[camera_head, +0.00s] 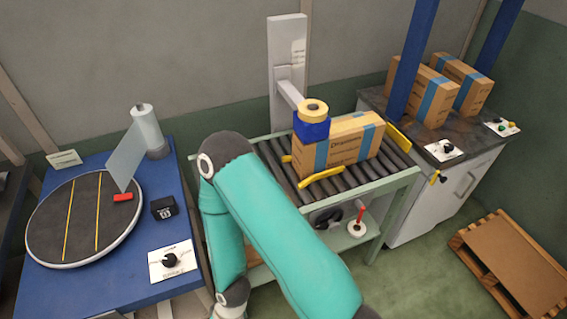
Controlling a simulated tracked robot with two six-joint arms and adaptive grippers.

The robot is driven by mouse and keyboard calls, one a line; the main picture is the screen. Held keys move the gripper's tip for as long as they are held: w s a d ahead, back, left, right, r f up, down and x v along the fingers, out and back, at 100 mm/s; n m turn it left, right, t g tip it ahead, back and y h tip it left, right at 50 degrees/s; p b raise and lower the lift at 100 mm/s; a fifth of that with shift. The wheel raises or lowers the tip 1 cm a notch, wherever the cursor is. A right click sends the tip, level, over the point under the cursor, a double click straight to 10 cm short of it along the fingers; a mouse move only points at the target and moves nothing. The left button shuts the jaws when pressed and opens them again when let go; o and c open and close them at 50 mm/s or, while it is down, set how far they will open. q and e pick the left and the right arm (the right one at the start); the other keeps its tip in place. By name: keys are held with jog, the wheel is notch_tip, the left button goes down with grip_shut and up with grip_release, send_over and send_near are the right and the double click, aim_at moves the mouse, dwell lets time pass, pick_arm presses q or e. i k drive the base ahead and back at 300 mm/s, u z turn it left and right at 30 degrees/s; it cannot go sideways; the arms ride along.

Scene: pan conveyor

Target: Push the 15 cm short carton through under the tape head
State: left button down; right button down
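A brown carton (341,148) with blue bands and printed text lies on the roller conveyor (395,172), between yellow guides (321,178). The tape head (311,122), a blue block with a tan roll, hangs from a white post (288,60) and overlaps the carton's left end in the picture. I cannot tell whether they touch. One teal arm of mine crosses the middle foreground and hides the conveyor's left part. I cannot tell which arm it is. Neither gripper shows.
Two more banded cartons (419,95) (462,82) stand on the right counter (379,103) by blue posts. A blue table (179,205) at left holds a round turntable (48,236) and a film roll (147,127). A pallet (512,265) lies at lower right. Green floor beside it is clear.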

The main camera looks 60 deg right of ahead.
aim_at(352, 139)
jog(key=z, duration=0.05)
jog(key=k, duration=1.45)
jog(key=u, duration=0.6)
jog(key=i, duration=0.1)
jog(key=z, duration=1.8)
jog(key=i, duration=0.9)
jog(key=z, duration=0.05)
